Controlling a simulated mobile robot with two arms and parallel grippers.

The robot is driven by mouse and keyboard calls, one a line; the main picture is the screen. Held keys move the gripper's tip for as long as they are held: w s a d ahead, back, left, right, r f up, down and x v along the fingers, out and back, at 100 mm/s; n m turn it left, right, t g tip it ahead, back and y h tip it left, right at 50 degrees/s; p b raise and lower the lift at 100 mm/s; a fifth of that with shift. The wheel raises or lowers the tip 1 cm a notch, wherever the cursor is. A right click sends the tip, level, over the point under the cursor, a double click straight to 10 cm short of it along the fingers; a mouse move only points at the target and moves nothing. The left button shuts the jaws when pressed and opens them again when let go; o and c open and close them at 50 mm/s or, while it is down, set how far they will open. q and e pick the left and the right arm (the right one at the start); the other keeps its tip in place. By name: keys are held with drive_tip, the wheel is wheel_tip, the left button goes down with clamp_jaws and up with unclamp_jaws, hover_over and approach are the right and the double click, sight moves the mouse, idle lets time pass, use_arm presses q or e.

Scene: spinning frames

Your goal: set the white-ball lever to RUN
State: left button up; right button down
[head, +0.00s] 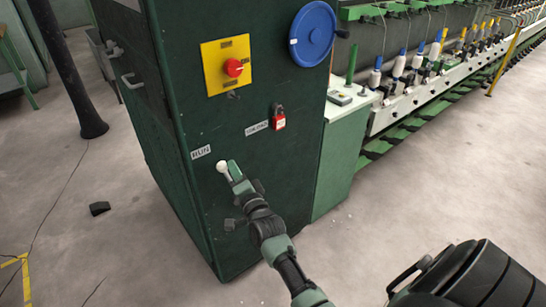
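The white ball (222,167) of the lever shows on the front of the dark green cabinet (180,85), just below and right of the RUN label (201,152). The lever's rod is hidden or too small to make out. My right gripper (236,174) reaches up from the lower right, its green-tipped end right beside the ball on its right side. I cannot tell whether it touches the ball or whether its fingers are open or shut. A second label (256,129) sits up and right of RUN. My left gripper is not in view.
Above are a yellow plate (212,75) with a red knob (233,68), a blue disc (312,34) and a red padlock (279,120). The spinning frame (430,85) runs off to the right. A small dark block (99,208) lies on the open floor at left.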

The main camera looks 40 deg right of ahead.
sight(222, 171)
drive_tip(key=a+n, duration=0.1)
drive_tip(key=a+f, duration=0.1)
drive_tip(key=a, duration=0.1)
drive_tip(key=shift+a+n, duration=0.2)
drive_tip(key=shift+n, duration=0.2)
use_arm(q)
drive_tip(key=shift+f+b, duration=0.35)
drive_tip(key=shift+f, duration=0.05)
use_arm(e)
drive_tip(key=shift+s+a+f+n, duration=0.2)
drive_tip(key=shift+a+n, duration=0.1)
drive_tip(key=shift+a, duration=0.25)
